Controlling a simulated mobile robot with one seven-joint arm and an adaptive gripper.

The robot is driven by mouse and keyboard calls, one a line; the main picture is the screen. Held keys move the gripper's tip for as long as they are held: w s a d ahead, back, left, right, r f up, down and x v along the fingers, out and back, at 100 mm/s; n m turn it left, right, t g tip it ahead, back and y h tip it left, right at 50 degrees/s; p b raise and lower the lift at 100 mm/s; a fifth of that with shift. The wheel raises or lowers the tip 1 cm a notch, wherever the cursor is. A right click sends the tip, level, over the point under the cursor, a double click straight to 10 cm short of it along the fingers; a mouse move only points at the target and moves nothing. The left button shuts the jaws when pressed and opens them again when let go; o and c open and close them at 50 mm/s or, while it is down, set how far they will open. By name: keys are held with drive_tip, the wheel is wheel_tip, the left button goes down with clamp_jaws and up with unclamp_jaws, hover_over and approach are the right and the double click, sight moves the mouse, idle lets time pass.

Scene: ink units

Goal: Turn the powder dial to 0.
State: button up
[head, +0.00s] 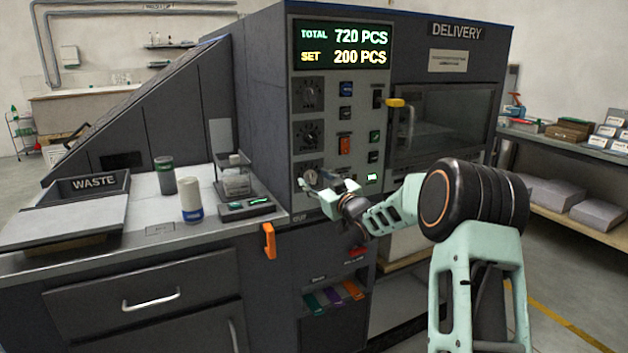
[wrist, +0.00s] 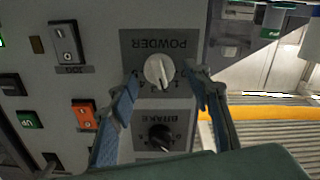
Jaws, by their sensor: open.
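The powder dial (wrist: 159,70) is a pale round knob with a raised grip bar, on a dark plate marked POWDER that appears upside down in the wrist view. Its scale marks are too small to read, so I cannot tell its setting. In the head view the powder dial (head: 310,174) is the lowest of the dials on the machine's front. My gripper (wrist: 163,84) is open, with one finger on each side of the dial; I cannot tell whether they touch it. It also shows in the head view (head: 318,186), close to the panel and partly covering the dial's surroundings.
A black dial (wrist: 160,136) sits beside the powder dial. An orange rocker switch (wrist: 84,114) and a grey switch (wrist: 66,43) are nearby. The display (head: 343,47) reads TOTAL 720 PCS, SET 200 PCS. A counter with jars (head: 191,200) stands left of the panel.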

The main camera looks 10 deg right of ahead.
drive_tip(key=shift+w+a, duration=0.2)
drive_tip(key=shift+w, duration=0.35)
drive_tip(key=shift+c, duration=0.5)
drive_tip(key=c, duration=1)
